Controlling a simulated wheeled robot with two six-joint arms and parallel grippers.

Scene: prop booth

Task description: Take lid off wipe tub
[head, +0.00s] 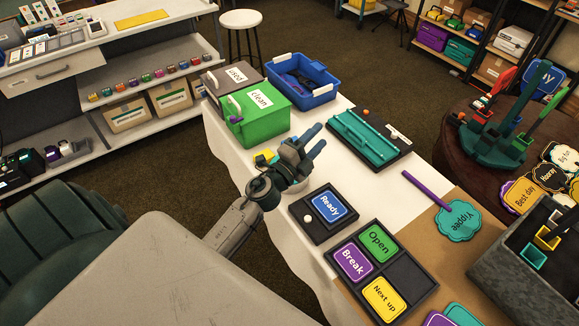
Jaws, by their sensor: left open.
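A green tub labelled "clean" (268,118) stands on the white-topped table, with a white handle at its left side. A grey tub labelled "used" (218,80) stands against it on the left. Both look closed on top; I cannot tell for certain which one is the wipe tub. My left gripper (315,139) is open and empty over the table, to the right of and nearer than the green tub, apart from it. Its fingers point up and right. My right gripper is not in view.
A blue basket (318,95) stands behind the green tub. A black tray with a teal rack (362,138) lies right of my gripper. Small yellow and blue items (264,156) lie beside my wrist, partly hidden. A "Ready" sign tray (323,228) and a card tray (408,272) lie nearer.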

